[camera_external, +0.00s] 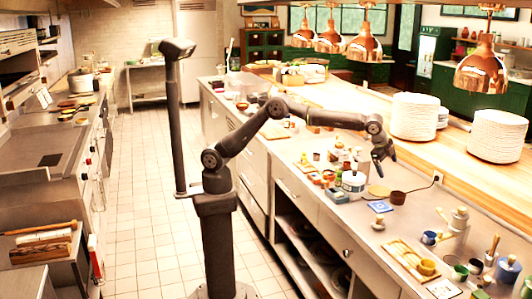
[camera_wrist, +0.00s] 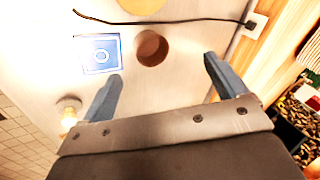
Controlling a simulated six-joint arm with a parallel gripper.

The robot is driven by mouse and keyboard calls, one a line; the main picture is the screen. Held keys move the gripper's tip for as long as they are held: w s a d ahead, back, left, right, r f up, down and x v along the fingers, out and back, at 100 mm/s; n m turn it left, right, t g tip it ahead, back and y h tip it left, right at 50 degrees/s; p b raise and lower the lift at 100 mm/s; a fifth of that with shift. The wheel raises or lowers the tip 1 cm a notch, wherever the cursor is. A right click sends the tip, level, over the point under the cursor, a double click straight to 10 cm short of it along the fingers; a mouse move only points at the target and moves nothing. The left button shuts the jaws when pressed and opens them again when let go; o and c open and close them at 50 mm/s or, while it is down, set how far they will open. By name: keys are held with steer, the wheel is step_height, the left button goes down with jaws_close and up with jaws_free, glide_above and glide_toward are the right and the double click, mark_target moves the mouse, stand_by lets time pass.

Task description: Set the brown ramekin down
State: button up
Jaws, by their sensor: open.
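The brown ramekin (camera_external: 398,197) stands upright on the steel counter, beside a blue square mat (camera_external: 380,207) and a round tan disc (camera_external: 378,191). In the wrist view the ramekin (camera_wrist: 152,47) shows its open top, with the blue mat (camera_wrist: 98,54) to its left and the disc (camera_wrist: 143,4) at the top edge. My gripper (camera_external: 383,155) is above the counter, higher than the ramekin. Its fingers (camera_wrist: 164,70) are spread wide and empty. The ramekin appears just beyond the fingertips, apart from both.
A dark cord (camera_wrist: 170,20) runs past the ramekin to a wall socket (camera_wrist: 256,22). Jars and small bottles (camera_external: 350,180) crowd the counter to the left. A wooden tray (camera_external: 410,260) and cups are nearer the front. Plate stacks (camera_external: 413,116) stand on the wooden ledge behind.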

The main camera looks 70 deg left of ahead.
steer(key=s+d+r+m+t, duration=0.15)
steer(key=s+m+t, duration=0.3)
steer(key=m, duration=0.65)
steer(key=s+d+r+m+t, duration=0.1)
steer(key=s+d+m+t, duration=0.4)
steer(key=m, duration=0.6)
steer(key=shift+g+y, duration=0.3)
steer(key=shift+g, duration=0.25)
steer(key=f, duration=0.3)
steer(key=a+f, duration=0.1)
steer(key=f, duration=0.3)
steer(key=s+a+f, duration=0.1)
steer(key=f, duration=0.2)
steer(key=shift+a+f, duration=0.1)
steer(key=shift+f, duration=0.15)
glide_toward(398, 196)
steer(key=shift+w+d+r, duration=0.1)
steer(key=shift+w+d, duration=0.2)
steer(key=shift+d, duration=0.2)
steer(key=shift+w+d, duration=0.3)
steer(key=shift+d, duration=0.25)
steer(key=shift+x, duration=3.25)
steer(key=c, duration=1.2)
steer(key=shift+o, duration=0.2)
